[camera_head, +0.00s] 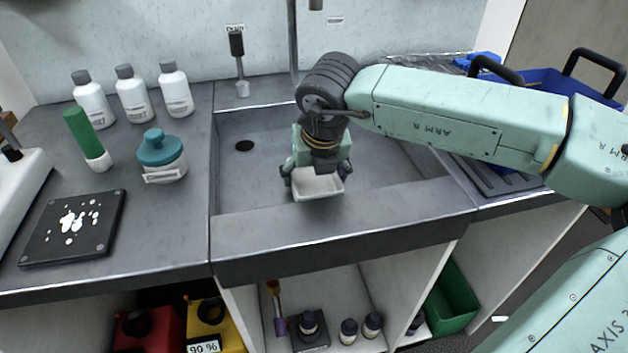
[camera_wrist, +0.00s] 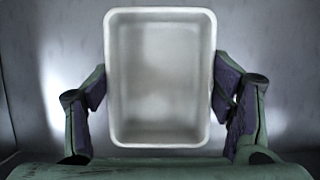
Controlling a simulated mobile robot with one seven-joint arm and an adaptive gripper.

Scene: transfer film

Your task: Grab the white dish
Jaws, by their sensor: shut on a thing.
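The white dish (camera_head: 319,187) is a small rectangular tray with a raised rim, seen over the grey sink (camera_head: 390,205) in the head view. It also shows in the wrist view (camera_wrist: 160,80), upright in the picture and empty inside. My gripper (camera_head: 316,182) is shut on the dish, with one finger pad against each long side. In the wrist view my gripper's two fingers (camera_wrist: 160,95) flank the dish. The gripper covers the dish's back edge in the head view. I cannot tell whether the dish still touches the sink floor.
White bottles (camera_head: 134,95), a green-and-white tube (camera_head: 88,138), a teal-capped jar (camera_head: 161,156) and a black plate with white spots (camera_head: 73,228) stand on the left counter. A tap (camera_head: 292,45) rises behind the sink. A blue crate (camera_head: 545,80) is at the right.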

